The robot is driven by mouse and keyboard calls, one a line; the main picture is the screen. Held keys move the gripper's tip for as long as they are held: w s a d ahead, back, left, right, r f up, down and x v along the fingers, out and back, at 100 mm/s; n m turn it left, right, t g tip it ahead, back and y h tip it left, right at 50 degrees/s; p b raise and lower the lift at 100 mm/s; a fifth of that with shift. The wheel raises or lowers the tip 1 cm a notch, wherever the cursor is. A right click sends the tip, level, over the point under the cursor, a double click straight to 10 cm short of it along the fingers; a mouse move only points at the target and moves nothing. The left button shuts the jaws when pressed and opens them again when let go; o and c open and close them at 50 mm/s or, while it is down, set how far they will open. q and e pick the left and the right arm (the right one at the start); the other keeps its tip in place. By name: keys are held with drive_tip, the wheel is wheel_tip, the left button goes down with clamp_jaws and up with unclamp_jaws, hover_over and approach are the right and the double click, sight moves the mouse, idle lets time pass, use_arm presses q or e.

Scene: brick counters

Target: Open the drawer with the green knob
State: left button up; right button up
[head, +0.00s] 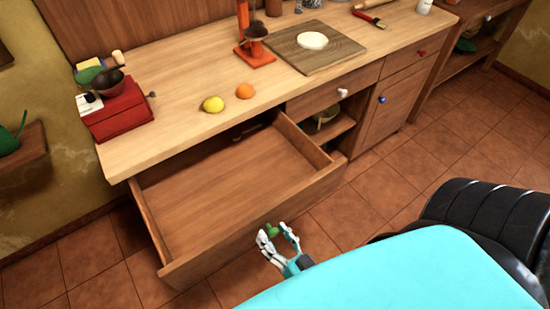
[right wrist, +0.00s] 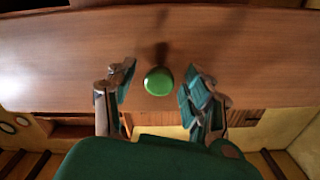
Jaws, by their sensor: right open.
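The wide wooden drawer (head: 225,190) is pulled far out from the counter at lower left in the head view, and its inside looks empty. Its green knob (head: 271,229) is on the front panel. My right gripper (head: 275,237) is at the front panel with its fingers spread around the knob. In the right wrist view the green knob (right wrist: 158,81) sits between the two open fingers (right wrist: 159,85), with a gap on each side. The drawer front (right wrist: 60,60) fills the upper part of that view. My left gripper is not in view.
To the right are a shut drawer with a white knob (head: 342,92) and an open shelf. Tiled floor (head: 390,190) is clear.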

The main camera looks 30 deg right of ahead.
drive_tip(key=s, duration=1.2)
drive_tip(key=shift+d, duration=0.2)
